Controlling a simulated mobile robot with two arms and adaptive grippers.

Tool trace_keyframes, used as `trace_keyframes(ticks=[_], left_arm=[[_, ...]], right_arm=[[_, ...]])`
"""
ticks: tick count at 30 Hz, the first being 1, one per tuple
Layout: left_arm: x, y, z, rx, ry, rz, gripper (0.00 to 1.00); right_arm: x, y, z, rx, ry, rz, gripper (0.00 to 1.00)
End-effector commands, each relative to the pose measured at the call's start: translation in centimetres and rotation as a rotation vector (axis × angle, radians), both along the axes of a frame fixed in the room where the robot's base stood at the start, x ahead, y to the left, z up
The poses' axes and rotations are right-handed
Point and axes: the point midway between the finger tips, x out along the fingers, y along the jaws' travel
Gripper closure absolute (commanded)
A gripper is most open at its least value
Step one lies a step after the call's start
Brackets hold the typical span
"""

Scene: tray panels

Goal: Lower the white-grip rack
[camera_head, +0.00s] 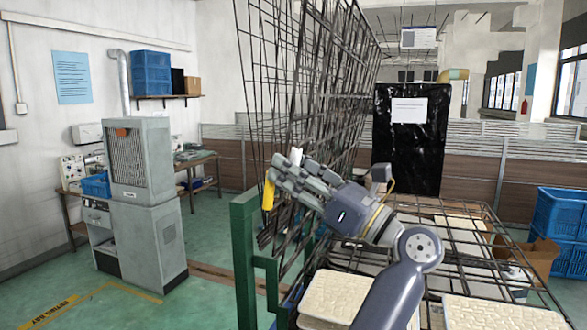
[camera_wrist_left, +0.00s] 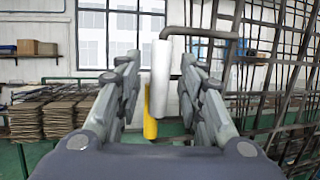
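The white grip (camera_wrist_left: 160,82) is an upright white cylinder on a bent dark bar in the left wrist view. Its top shows in the head view (camera_head: 296,155), the rest hidden behind my fingers. My left gripper (camera_head: 280,178) is open, its fingers apart on either side of the grip in the left wrist view (camera_wrist_left: 160,95); I cannot tell whether they touch it. A yellow grip (camera_head: 268,194) stands just beyond; it also shows in the left wrist view (camera_wrist_left: 150,112). Several dark wire racks (camera_head: 320,70) stand raised, tilted and overlapping. My right gripper is not in view.
A wire rack (camera_head: 460,232) lies lowered over pale trays (camera_head: 335,296) at the right. A green post (camera_head: 245,262) stands close left of my gripper. Blue crates (camera_head: 560,215) are at the right. Open floor (camera_head: 205,245) lies left, before a grey machine (camera_head: 145,205).

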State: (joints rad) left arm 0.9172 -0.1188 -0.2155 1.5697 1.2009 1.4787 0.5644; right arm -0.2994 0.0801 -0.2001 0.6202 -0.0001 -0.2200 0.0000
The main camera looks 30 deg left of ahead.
Motion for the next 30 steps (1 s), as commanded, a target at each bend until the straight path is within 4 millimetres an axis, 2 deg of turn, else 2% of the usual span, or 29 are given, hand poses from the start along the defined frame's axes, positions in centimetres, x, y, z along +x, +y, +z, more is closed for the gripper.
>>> trace_keyframes(ticks=[2,6,7,21,26,30], left_arm=[[0.0,0.0,0.0,0.000,0.000,0.000,0.67],[0.0,0.0,0.0,-0.001,0.000,0.000,0.98],[0.0,0.0,0.0,0.000,0.000,-0.001,1.00],[0.0,-0.1,0.0,0.004,-0.001,-0.003,1.00],[0.0,-0.5,-0.5,0.029,0.006,-0.001,1.00],[0.0,-1.1,-1.2,0.070,0.016,-0.001,1.00]], right_arm=[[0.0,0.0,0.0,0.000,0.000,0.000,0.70],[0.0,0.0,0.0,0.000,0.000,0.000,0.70],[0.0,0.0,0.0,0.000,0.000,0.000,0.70],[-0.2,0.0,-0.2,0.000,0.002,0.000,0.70],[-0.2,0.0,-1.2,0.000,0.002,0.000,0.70],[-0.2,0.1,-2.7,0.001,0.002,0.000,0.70]])
